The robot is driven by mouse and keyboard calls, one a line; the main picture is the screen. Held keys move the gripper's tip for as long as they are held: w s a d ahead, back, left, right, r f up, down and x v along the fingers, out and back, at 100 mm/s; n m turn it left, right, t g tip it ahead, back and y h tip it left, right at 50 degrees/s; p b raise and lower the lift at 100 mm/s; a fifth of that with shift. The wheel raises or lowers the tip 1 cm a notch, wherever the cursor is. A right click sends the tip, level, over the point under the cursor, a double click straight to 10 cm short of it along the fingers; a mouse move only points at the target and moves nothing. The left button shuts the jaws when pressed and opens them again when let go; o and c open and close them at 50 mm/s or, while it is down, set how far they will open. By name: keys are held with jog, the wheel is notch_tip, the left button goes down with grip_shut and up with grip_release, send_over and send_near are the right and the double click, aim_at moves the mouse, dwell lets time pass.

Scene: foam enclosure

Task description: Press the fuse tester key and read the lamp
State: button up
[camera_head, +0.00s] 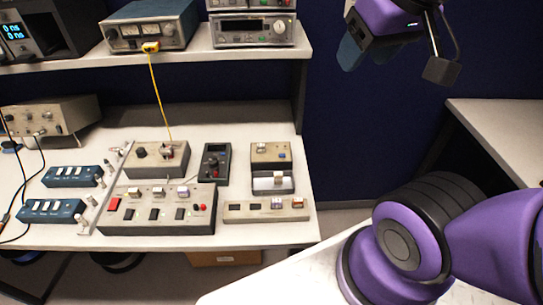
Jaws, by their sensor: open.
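Several small boxes with keys and lamps stand on the bench; I cannot read their labels, so I cannot tell for sure which is the fuse tester. One candidate is the tan and black unit (271,165) at the bench's right, with a pale block at its front and small knobs on top. Another is the low beige strip box (266,209) in front of it, with dark and pale keys and a reddish one at its right end. No lamp is clearly lit. My gripper (385,48), purple and dark, is raised at the top right, open and apart from the bench; its fingers are partly unclear.
A grey box (160,211) with red, black and pale keys sits left of the strip box. A dark meter (214,163), a knobbed box (157,158) and blue switch boxes (52,211) crowd the bench. A yellow cable (160,95) hangs from the shelf (228,54).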

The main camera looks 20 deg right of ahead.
grip_shut()
dwell(1.7)
